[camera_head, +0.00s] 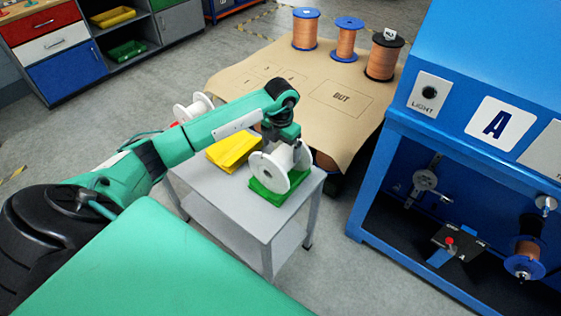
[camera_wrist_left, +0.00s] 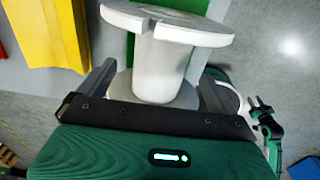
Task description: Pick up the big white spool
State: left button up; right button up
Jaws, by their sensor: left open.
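A white spool (camera_head: 271,171) with wide flanges lies on its side on a green holder (camera_head: 263,198) at the front right of a small grey table (camera_head: 238,201). My left gripper (camera_head: 284,146) is over it, coming down from above. In the left wrist view the spool (camera_wrist_left: 168,25) fills the middle, and the open fingers of my left gripper (camera_wrist_left: 157,82) stand on either side of its core. I cannot tell whether the fingers touch it. Another white spool (camera_head: 190,109) shows partly behind my left arm.
A yellow holder (camera_head: 231,150) lies beside the green one. Behind is a tan-covered surface (camera_head: 312,95) with copper-wound spools (camera_head: 305,29). A blue machine (camera_head: 455,120) marked A stands at the right. A drawer cabinet (camera_head: 62,48) stands at the back left.

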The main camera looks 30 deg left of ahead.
aim_at(281, 154)
pick_arm(q)
jog(key=shift+s+f+p, duration=0.15)
jog(key=shift+f+p, duration=0.2)
jog(key=shift+f, duration=2.6)
jog(key=c, duration=1.3)
pick_arm(e)
jog(key=shift+s+d+f, duration=0.3)
jog(key=shift+s+f, duration=0.35)
jog(key=shift+f, duration=0.25)
pick_arm(q)
jog(key=shift+r, duration=0.1)
